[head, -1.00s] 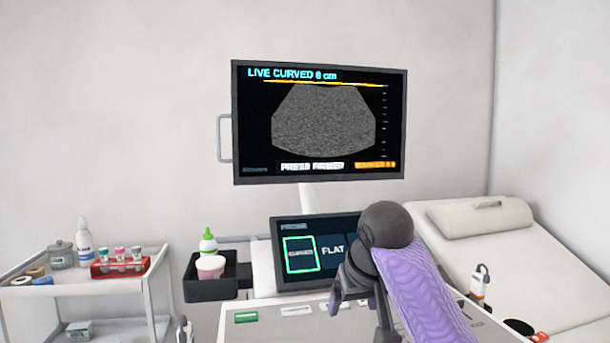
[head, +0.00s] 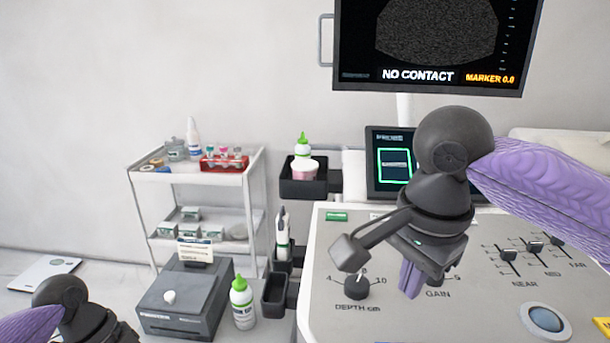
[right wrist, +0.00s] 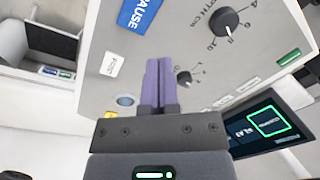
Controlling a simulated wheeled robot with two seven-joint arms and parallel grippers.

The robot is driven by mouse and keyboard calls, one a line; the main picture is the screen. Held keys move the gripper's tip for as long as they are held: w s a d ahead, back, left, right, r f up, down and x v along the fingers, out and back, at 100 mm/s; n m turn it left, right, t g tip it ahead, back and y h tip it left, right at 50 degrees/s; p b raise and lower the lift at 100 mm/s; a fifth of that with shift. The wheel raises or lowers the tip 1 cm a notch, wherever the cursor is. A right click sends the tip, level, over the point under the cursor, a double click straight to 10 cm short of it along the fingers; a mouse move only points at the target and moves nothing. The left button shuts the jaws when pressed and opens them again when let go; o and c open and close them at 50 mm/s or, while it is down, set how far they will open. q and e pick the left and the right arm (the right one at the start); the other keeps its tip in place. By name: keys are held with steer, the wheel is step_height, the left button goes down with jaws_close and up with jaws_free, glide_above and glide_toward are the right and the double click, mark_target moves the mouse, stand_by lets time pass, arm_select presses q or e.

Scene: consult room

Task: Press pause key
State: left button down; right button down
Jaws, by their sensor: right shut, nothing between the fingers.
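The pause key (right wrist: 140,12) is a blue key marked PAUSE, cut by the top edge of the right wrist view.
The panel holds a depth knob (head: 357,287), several sliders (head: 533,247) and a blue trackball (head: 545,320). A touchscreen (head: 388,140) stands behind it, under a monitor (head: 430,45) reading NO CONTACT. A bottle (head: 243,303) and a grey box (head: 185,300) are left of the panel.

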steer(key=shift+m+g, duration=0.6)
steer(key=shift+m, duration=0.3)
steer(key=f, duration=0.2)
steer(key=s+f, duration=0.1)
steer(key=f, duration=0.5)
steer(key=shift+s+d, duration=0.1)
steer(key=shift+s, duration=0.3)
steer(key=shift+f, duration=1)
stand_by(2.6)
steer(key=shift+r, duration=3.5)
steer(key=s+r, duration=0.6)
steer(key=s, duration=0.2)
steer(key=shift+a, duration=0.35)
